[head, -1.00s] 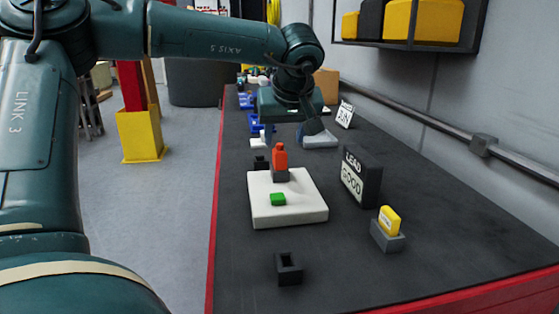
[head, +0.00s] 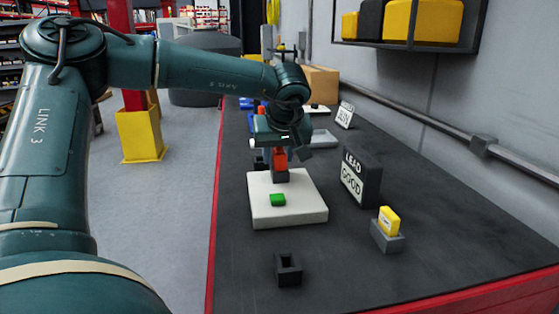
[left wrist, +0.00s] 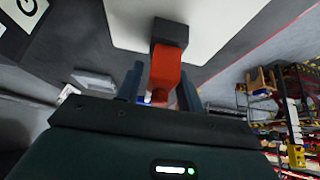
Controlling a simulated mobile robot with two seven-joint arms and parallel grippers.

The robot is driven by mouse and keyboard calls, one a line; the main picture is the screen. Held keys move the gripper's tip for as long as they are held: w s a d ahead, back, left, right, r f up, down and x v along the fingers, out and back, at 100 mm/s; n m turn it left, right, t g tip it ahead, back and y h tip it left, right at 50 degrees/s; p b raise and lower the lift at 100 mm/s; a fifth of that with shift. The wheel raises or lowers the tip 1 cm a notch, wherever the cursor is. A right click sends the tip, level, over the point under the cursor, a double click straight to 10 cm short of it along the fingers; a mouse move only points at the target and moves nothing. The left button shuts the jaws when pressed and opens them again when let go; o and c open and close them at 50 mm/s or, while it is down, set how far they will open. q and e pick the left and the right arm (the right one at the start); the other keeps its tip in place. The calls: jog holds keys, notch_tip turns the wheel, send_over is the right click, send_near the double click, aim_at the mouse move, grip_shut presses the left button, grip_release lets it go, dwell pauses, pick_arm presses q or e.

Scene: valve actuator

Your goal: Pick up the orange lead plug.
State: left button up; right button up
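The orange lead plug (head: 281,159) stands upright in a dark socket (head: 281,176) at the back of the white plate (head: 305,211). My left gripper (head: 279,150) is over the plug, its fingers pointing down. In the left wrist view the orange plug (left wrist: 166,70) lies between the two blue-grey fingers of the left gripper (left wrist: 160,82). The fingers look apart, with a small gap beside the plug, so it does not look clamped. The gripper hides the plug's top in the head view. My right gripper is not in view.
An empty dark socket (head: 288,269) stands in front. A yellow plug (head: 389,220) sits in a grey holder to the right, near the "LEAD GOOD" sign (head: 360,178). The front right of the bench is clear.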

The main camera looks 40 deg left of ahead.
pick_arm(q)
grip_shut()
notch_tip(320, 180, up, 10)
jog(key=shift+p, duration=0.35)
dwell(0.4)
